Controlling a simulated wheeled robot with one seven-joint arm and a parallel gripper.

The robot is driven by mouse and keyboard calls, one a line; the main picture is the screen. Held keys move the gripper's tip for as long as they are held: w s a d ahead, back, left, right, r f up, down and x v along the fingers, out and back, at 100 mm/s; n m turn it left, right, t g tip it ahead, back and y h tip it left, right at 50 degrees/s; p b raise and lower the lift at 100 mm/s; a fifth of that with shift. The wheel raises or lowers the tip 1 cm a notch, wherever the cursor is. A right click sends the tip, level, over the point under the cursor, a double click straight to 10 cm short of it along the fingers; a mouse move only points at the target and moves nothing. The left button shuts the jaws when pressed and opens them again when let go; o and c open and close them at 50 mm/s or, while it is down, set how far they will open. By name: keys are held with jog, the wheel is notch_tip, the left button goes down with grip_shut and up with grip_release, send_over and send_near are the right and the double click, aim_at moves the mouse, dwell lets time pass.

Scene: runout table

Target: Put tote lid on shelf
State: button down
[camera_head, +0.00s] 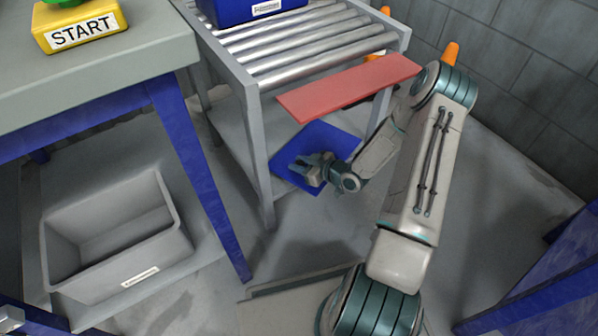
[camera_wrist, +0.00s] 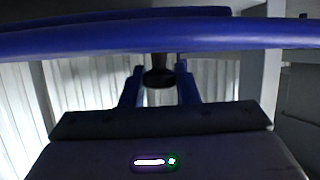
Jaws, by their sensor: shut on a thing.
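The blue tote lid (camera_head: 332,141) is a flat square held in front of the roller table, below its red end strip. It also shows in the wrist view as a blue band (camera_wrist: 90,42) across the top. My gripper (camera_head: 300,172) is shut on the lid; in the wrist view the blue fingers (camera_wrist: 160,72) reach up to its near edge, with a dark round part between them. My gripper covers part of the lid in the head view. A grey lower shelf (camera_head: 230,139) lies under the rollers, partly hidden by a table leg and the lid.
The roller table (camera_head: 262,125) has a red strip (camera_head: 350,84) at its near end. A blue tote (camera_head: 235,10) sits on the rollers. A grey tote (camera_head: 165,255) stands at lower left beneath a bench (camera_head: 120,60) with a yellow START box (camera_head: 85,28). Orange-tipped objects (camera_head: 450,54) stand near the wall.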

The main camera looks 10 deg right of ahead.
notch_tip(320, 180, down, 3)
jog(key=shift+b, duration=0.55)
jog(key=shift+r, duration=0.1)
jog(key=c, duration=1.1)
grip_release()
jog(key=p+v, duration=0.4)
jog(key=v, duration=0.7)
jog(key=shift+r+p, duration=0.15)
jog(key=shift+p, duration=0.15)
jog(key=shift+s+d+r, duration=0.1)
jog(key=shift+s+d, duration=0.15)
jog(key=shift+s, duration=0.15)
